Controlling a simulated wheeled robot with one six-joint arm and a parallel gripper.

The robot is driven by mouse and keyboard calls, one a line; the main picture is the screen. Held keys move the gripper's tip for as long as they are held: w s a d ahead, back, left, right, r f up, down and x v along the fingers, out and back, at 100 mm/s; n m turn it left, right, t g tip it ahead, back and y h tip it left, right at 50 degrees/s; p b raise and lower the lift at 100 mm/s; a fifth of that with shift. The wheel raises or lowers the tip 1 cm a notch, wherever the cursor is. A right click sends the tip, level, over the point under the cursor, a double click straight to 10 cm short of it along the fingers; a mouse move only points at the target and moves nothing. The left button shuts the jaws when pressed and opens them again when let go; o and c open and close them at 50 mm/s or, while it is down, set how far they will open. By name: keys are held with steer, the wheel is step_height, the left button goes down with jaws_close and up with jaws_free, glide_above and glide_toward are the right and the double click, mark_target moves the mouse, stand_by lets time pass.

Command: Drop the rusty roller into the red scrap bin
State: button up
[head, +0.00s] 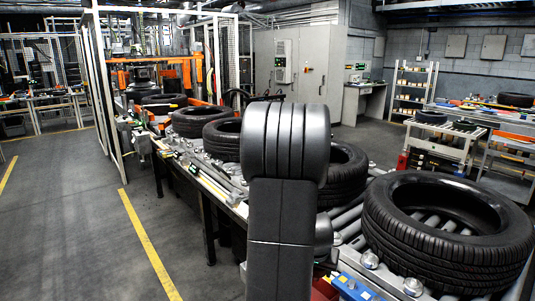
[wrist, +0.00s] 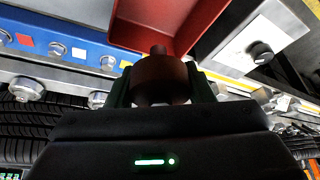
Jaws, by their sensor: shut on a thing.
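My gripper (wrist: 161,90) shows in the wrist view with its dark fingers shut around the rusty roller (wrist: 160,75), a short brown cylinder with a stub at its end. The red scrap bin (wrist: 130,25) is just beyond the roller at the top of the wrist view. The roller's stub overlaps the bin's near part in the picture; I cannot tell its height above the bin. In the head view my arm hides the gripper and roller. A sliver of red (head: 323,289) beside my arm is probably the bin.
A blue strip with coloured squares (wrist: 98,57) runs left of the bin, and it also shows in the head view (head: 356,289). A large tyre (head: 440,245) lies on the conveyor at right. More tyres (head: 203,121) lie farther back. The floor at left is clear.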

steer(key=o, duration=1.2)
steer(key=shift+r, duration=0.1)
steer(key=v, duration=1.3)
steer(key=shift+s+r, duration=0.15)
steer(key=shift+r, duration=0.15)
steer(key=x, duration=1.3)
steer(key=shift+f, duration=0.2)
steer(key=shift+w, duration=0.2)
steer(key=shift+r+p, duration=0.5)
steer(key=shift+r, duration=0.05)
